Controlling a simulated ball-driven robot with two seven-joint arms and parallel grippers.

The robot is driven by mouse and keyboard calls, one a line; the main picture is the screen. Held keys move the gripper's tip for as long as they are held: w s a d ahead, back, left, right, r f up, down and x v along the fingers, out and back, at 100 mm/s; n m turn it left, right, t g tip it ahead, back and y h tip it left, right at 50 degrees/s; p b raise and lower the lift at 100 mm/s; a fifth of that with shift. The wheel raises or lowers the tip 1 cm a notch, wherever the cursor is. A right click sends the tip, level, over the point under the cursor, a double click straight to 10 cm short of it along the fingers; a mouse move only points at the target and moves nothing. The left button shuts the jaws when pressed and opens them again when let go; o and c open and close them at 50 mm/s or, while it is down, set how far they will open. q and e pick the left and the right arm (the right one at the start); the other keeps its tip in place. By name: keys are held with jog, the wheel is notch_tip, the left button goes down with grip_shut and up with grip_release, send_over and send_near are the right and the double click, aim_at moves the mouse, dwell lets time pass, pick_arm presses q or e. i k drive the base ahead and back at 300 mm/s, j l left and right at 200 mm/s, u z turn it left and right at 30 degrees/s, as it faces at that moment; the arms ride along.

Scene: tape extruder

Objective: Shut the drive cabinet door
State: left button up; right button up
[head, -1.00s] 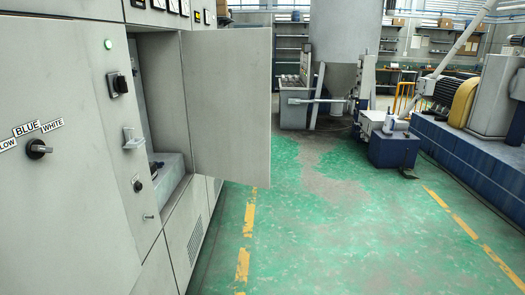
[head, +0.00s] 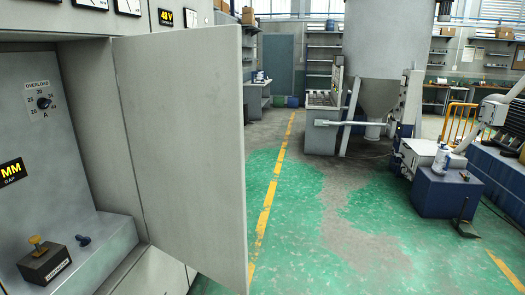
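The drive cabinet door (head: 185,150) is a flat grey panel standing open in the head view, left of the middle. It sticks out from the grey cabinet (head: 90,22) over the aisle, with its hinge side against the cabinet opening. Inside the open cabinet I see an overload dial (head: 44,103), a yellow-on-black MM GAP label (head: 12,172), and a small dark box with a yellow knob (head: 44,262) on a grey ledge. Neither of my grippers is in view, and nothing touches the visible part of the door.
The green floor (head: 340,245) to the right of the door is clear, with a yellow line (head: 272,190) along it. A big grey hopper (head: 385,50) stands further back. A blue block (head: 447,190) with a white bottle (head: 441,158) and machinery stand at the right.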

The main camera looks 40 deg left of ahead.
aim_at(182, 94)
jog(key=i, duration=0.6)
jog(key=i+l+u, duration=0.1)
jog(key=i, duration=0.5)
jog(key=i+u, duration=0.25)
jog(key=u, duration=0.2)
jog(key=i+u, duration=0.4)
jog(key=i+l+u, duration=0.15)
jog(key=u, duration=0.3)
jog(key=i+u, duration=0.15)
jog(key=u, duration=0.3)
jog(key=i+u, duration=0.2)
jog(key=u, duration=0.2)
jog(key=i+u, duration=0.15)
jog(key=u, duration=0.3)
jog(key=i+l+u, duration=0.15)
jog(key=u, duration=0.25)
jog(key=i+l+u, duration=0.1)
jog(key=u, duration=0.35)
jog(key=i+l+u, duration=0.1)
jog(key=l+u, duration=0.15)
jog(key=u, duration=0.2)
